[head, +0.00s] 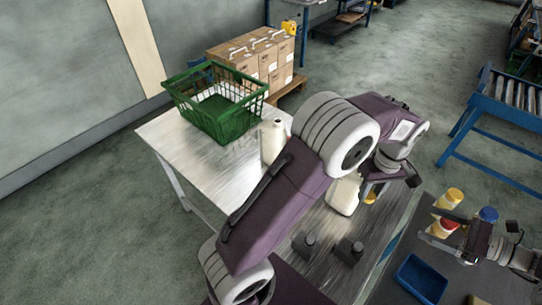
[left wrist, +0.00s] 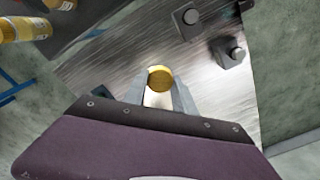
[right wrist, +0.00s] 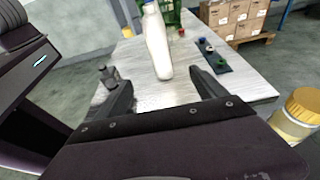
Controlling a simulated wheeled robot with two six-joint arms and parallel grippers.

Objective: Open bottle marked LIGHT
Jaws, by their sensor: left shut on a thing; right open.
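My left gripper (head: 371,186) reaches over the metal table and is shut on a yellow-capped thing. The left wrist view shows its round yellow cap (left wrist: 160,77) between the fingers, with a white part (left wrist: 157,98) below. A white bottle (head: 344,195) stands beside this gripper, partly hidden by my left arm. Another white bottle (head: 272,141) stands further back. The right wrist view shows a white bottle (right wrist: 158,42) beyond my open right gripper (right wrist: 155,85). In the head view the right gripper (head: 428,230) is by yellow-capped containers (head: 449,198). I cannot read any LIGHT mark.
A green basket (head: 215,103) sits at the table's (head: 175,135) far end, with cardboard boxes (head: 268,60) behind. Dark blocks (head: 349,250) stand near the front. A blue tray (head: 421,279) and a blue-capped container (head: 489,214) are on the dark surface at right.

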